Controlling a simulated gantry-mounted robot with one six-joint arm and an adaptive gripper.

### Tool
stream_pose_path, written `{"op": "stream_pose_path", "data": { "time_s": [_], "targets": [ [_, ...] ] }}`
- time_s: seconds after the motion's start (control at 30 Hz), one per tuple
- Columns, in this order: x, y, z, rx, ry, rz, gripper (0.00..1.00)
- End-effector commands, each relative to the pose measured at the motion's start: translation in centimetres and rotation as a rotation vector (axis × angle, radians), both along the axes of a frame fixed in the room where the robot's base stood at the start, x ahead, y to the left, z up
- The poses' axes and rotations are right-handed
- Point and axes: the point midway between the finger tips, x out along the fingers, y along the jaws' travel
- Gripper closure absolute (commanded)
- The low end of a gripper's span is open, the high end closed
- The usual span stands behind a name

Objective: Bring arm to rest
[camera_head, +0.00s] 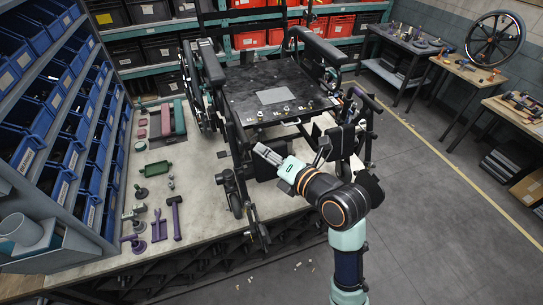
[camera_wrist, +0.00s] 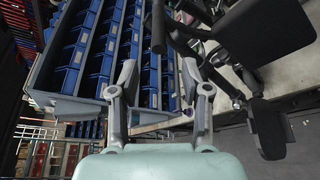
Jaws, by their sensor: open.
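My arm (camera_head: 346,235) reaches up from the bottom of the head view, bent at the orange-and-black joint. My gripper (camera_head: 291,147) is at its end, in front of the wheelchair (camera_head: 262,78) on the bench. Its two fingers are spread wide apart. In the wrist view my gripper (camera_wrist: 158,66) shows both grey fingers open with nothing between them. The head view does not clearly show whether the gripper touches the wheelchair frame.
Blue bins (camera_head: 79,123) stand on a rack at the left. Tools, including a purple hammer (camera_head: 175,215), lie on the bench (camera_head: 205,190). Side tables (camera_head: 465,72) stand at the right. The floor (camera_head: 430,210) right of my arm is clear.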

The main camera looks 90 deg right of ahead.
Motion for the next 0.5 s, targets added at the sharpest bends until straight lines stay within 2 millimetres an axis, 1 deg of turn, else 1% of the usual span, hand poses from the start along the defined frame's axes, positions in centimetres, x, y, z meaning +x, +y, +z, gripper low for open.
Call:
{"op": "stream_pose_path", "data": {
  "time_s": [0.03, 0.13, 0.5],
  "targets": [
    [-0.52, 0.4, 0.12, 0.0, -0.001, -0.003, 0.53],
    [-0.94, 0.93, 0.27, 0.0, 0.0, -0.001, 0.53],
    [-1.0, 1.03, 0.32, -0.001, 0.0, -0.001, 0.53]
  ]
}}
